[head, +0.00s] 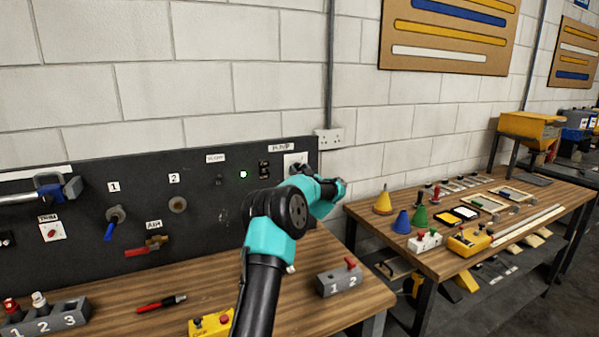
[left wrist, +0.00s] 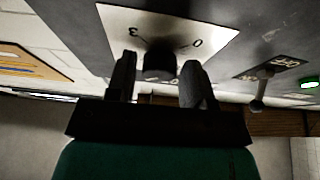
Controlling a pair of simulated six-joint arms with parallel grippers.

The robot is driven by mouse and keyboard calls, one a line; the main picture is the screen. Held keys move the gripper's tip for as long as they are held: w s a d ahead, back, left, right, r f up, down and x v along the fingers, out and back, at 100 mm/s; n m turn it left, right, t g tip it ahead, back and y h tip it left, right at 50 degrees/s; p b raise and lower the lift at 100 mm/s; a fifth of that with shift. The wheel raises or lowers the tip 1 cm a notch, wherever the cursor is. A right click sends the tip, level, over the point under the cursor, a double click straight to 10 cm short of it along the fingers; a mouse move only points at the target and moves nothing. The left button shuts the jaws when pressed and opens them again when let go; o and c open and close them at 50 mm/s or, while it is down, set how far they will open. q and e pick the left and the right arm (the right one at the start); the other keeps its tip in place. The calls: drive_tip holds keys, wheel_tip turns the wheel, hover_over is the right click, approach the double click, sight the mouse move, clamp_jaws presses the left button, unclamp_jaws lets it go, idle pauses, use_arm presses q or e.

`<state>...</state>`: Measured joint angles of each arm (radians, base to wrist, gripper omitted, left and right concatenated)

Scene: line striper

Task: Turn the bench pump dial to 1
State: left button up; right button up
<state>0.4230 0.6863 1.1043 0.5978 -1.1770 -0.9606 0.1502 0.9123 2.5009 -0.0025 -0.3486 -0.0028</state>
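The pump dial is a dark knob (left wrist: 159,62) on a white plate (left wrist: 205,33), with the marks 3 and 0 readable in the left wrist view. In the head view the plate (head: 291,158) sits under the PUMP label at the right end of the dark panel; my wrist partly covers the dial. My left gripper (left wrist: 158,70) points at the plate, its two dark fingers either side of the knob, with gaps showing between fingers and knob. The setting and the mark 1 cannot be made out. My right gripper is not in view.
Left of the plate are a toggle switch (left wrist: 262,88) and a lit green lamp (head: 243,174). The panel (head: 90,225) also carries valves. A second bench stands right.

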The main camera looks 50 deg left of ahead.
use_arm(q)
drive_tip(key=c, duration=0.6)
drive_tip(key=shift+c, duration=0.2)
drive_tip(key=shift+n+g, duration=0.4)
drive_tip(key=shift+n, duration=0.4)
drive_tip(key=n+g, duration=0.1)
drive_tip(key=n, duration=0.1)
drive_tip(key=n+g, duration=0.1)
drive_tip(key=n, duration=0.2)
drive_tip(key=shift+w+g+y, duration=0.15)
drive_tip(key=shift+g+y, duration=0.15)
drive_tip(key=shift+g, duration=0.1)
drive_tip(key=n+g, duration=0.1)
drive_tip(key=n, duration=0.2)
drive_tip(key=n+g, duration=0.2)
drive_tip(key=n, duration=0.1)
drive_tip(key=shift+w+d+r+h, duration=0.1)
drive_tip(key=shift+r+h, duration=0.05)
drive_tip(key=shift+h, duration=0.25)
drive_tip(key=n, duration=0.2)
drive_tip(key=n+g+h, duration=0.1)
drive_tip(key=n, duration=0.2)
drive_tip(key=shift+w+r+n+h, duration=0.1)
drive_tip(key=shift+n+h, duration=0.2)
drive_tip(key=n+g+h, duration=0.1)
drive_tip(key=n, duration=0.3)
drive_tip(key=shift+r, duration=0.15)
drive_tip(key=shift+h, duration=0.3)
